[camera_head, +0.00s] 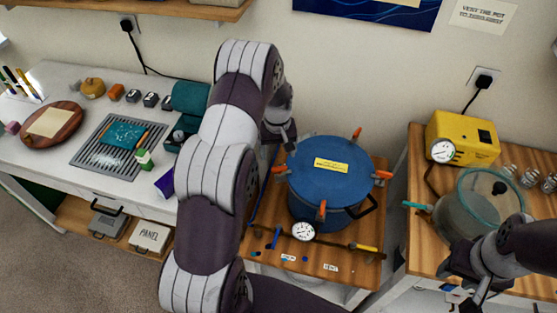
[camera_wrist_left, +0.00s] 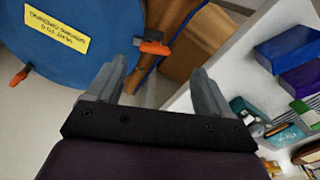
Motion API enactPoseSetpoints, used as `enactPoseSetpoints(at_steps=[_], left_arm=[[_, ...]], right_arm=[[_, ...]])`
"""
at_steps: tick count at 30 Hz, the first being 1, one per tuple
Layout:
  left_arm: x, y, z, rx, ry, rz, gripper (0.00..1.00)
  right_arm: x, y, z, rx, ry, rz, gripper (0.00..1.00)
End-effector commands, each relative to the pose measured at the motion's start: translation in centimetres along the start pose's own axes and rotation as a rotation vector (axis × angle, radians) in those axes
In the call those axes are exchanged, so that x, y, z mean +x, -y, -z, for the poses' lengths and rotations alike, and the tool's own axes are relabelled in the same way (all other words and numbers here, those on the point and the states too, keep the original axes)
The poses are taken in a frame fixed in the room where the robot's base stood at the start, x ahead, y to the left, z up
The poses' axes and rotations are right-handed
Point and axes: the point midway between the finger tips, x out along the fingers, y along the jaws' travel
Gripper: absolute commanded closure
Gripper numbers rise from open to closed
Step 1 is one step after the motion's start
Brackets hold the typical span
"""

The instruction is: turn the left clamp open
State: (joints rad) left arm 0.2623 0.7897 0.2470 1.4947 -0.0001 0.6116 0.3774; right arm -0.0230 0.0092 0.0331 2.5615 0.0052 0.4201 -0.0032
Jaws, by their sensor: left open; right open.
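The blue pressure pot (camera_head: 330,172) stands on a wooden table, with orange clamps around its lid. The left clamp (camera_head: 280,169) is at the lid's left edge; it also shows in the left wrist view (camera_wrist_left: 153,47), its orange tip just ahead of the gap between my fingers. My left gripper (camera_head: 284,140) is open and empty close to this clamp, and I see no contact; its fingers also show in the left wrist view (camera_wrist_left: 158,72). My right gripper (camera_head: 460,285) is open at the lower right, away from the pot, by the glass vessel.
A glass vessel (camera_head: 478,205) and a yellow pump (camera_head: 462,138) stand on the right table. A gauge (camera_head: 303,231) and hose fittings lie in front of the pot. The left bench holds a grated tray (camera_head: 90,150) and small boxes. My left arm hides part of the bench.

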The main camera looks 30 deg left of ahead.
Motion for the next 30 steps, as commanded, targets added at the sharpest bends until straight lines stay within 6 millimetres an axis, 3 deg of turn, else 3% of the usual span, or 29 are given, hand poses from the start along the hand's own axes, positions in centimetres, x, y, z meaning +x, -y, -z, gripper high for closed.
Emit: enactPoseSetpoints(at_steps=[3,9,15,21,22,27,30], left_arm=[[2.8,0.1,-0.2,0.001,0.005,0.002,0.19],[6.7,0.0,0.0,0.002,0.001,0.000,0.19],[8.0,0.0,0.0,0.002,-0.001,0.000,0.19],[8.1,0.0,0.0,0.002,-0.001,-0.001,0.19],[8.1,0.0,0.0,0.002,-0.001,-0.001,0.22],[8.1,-0.1,0.0,0.002,-0.002,-0.001,0.75],[8.1,-0.1,0.0,0.002,-0.002,-0.001,0.75]], right_arm=[[-1.6,0.0,0.2,0.000,0.000,0.000,0.57],[-2.6,0.0,0.4,0.000,0.000,0.000,0.57],[-2.8,0.0,0.4,0.000,0.000,0.000,0.57],[-2.7,0.0,0.4,0.000,0.000,0.000,0.57],[-2.7,0.0,0.4,0.000,0.000,0.000,0.57],[-2.7,0.0,0.4,0.000,0.000,0.000,0.57],[-2.7,0.0,0.4,0.000,0.000,0.000,0.57]])
